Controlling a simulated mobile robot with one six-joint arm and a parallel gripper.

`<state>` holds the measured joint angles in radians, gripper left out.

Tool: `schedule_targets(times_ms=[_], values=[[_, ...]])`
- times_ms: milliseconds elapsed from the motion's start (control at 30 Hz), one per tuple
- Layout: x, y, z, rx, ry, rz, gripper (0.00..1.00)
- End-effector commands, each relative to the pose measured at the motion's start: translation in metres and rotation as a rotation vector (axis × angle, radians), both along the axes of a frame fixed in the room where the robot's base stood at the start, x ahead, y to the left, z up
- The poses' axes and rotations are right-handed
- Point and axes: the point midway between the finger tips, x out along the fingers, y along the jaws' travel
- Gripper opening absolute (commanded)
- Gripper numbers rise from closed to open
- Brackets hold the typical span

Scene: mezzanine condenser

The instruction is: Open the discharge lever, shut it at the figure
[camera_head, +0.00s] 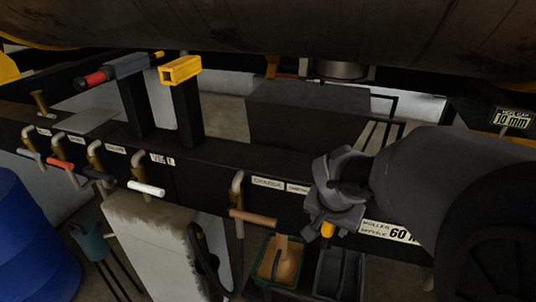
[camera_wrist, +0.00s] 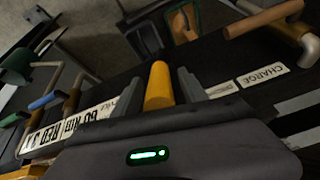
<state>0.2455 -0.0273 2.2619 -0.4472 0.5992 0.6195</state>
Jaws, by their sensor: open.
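A yellow lever handle (camera_wrist: 158,84) points out between the two fingers of my gripper (camera_wrist: 160,92) in the wrist view. The fingers stand apart on either side of it; I cannot tell whether they touch it. In the head view my gripper (camera_head: 331,208) is in front of the black beam, and only the yellow tip (camera_head: 327,230) shows below it. The lever's base and any name label behind it are hidden by my gripper. A small panel reading "10 mm" (camera_head: 513,119) is at the upper right of the head view.
A tan-handled lever (camera_head: 253,218) is left of my gripper, by the CHARGE label (camera_head: 267,183). White (camera_head: 146,188) and red (camera_head: 60,163) levers line the beam farther left. A green bin (camera_head: 268,270) and dark bin (camera_head: 338,278) stand below. The large tank (camera_head: 280,35) hangs above.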

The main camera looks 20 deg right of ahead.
Motion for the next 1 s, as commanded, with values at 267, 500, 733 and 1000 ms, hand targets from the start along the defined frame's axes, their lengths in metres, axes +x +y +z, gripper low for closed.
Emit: schedule_targets(times_ms=[267, 500, 733, 1000], values=[[-0.016, 0.011, 0.049, -0.001, -0.006, 0.0, 0.5], [-0.04, 0.028, 0.112, 0.0, -0.005, 0.001, 0.5], [-0.057, 0.039, 0.152, 0.0, -0.003, 0.001, 0.5], [-0.06, 0.041, 0.158, 0.0, 0.0, 0.0, 0.5]])
